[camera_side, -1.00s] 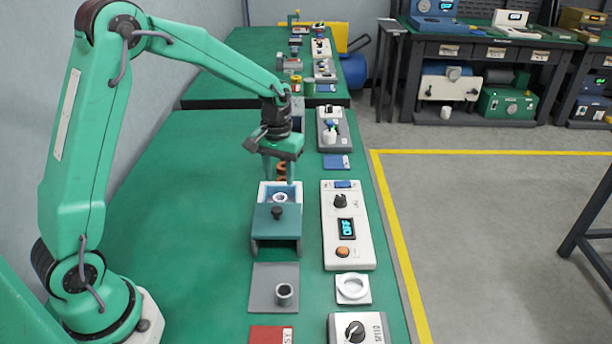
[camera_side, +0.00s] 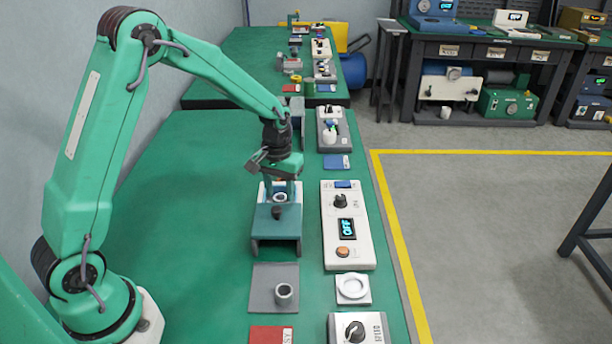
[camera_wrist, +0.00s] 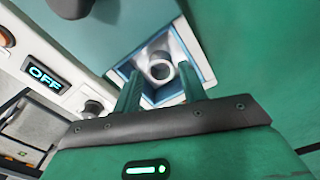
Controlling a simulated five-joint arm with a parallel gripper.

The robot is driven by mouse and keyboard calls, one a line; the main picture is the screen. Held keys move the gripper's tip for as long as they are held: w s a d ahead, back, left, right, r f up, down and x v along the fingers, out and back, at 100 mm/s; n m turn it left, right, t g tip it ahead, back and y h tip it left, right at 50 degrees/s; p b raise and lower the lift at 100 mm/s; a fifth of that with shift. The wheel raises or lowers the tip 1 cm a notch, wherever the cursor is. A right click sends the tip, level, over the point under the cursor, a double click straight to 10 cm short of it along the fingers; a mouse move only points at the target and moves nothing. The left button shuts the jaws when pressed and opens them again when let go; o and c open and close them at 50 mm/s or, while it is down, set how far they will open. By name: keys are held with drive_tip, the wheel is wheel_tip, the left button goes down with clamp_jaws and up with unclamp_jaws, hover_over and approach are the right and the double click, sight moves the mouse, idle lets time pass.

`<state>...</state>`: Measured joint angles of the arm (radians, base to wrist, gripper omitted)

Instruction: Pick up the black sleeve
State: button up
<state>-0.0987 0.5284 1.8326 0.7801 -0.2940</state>
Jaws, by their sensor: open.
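My gripper (camera_side: 281,187) points down over the back of a teal box with a white-rimmed opening (camera_side: 257,192). Its two fingers are apart in the wrist view (camera_wrist: 160,88). A pale grey ring-shaped sleeve (camera_side: 280,198) stands in the opening; it also shows just beyond the fingertips in the wrist view (camera_wrist: 160,69). I cannot tell whether the fingers touch it.
A white control panel reading OFF (camera_side: 334,255) lies right of the box. A white ring on a pad (camera_side: 352,287), a SPEED box (camera_side: 357,329) and a red card (camera_side: 270,334) lie nearer. The green tabletop (camera_side: 190,220) left of the box is clear.

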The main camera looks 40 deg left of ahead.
drive_tip(key=shift+f, duration=1.3)
drive_tip(key=c, duration=0.8)
drive_tip(key=shift+r, duration=0.15)
drive_tip(key=shift+r, duration=0.5)
drive_tip(key=r, duration=0.3)
drive_tip(key=shift+d+r, duration=0.15)
drive_tip(key=shift+d, duration=0.1)
drive_tip(key=s+d+r, duration=0.1)
drive_tip(key=d+r, duration=0.1)
drive_tip(key=d, duration=0.1)
drive_tip(key=s+d+r, duration=0.2)
drive_tip(key=d, duration=0.1)
drive_tip(key=s+d+r, duration=0.2)
drive_tip(key=d, duration=0.2)
drive_tip(key=shift+r, duration=0.2)
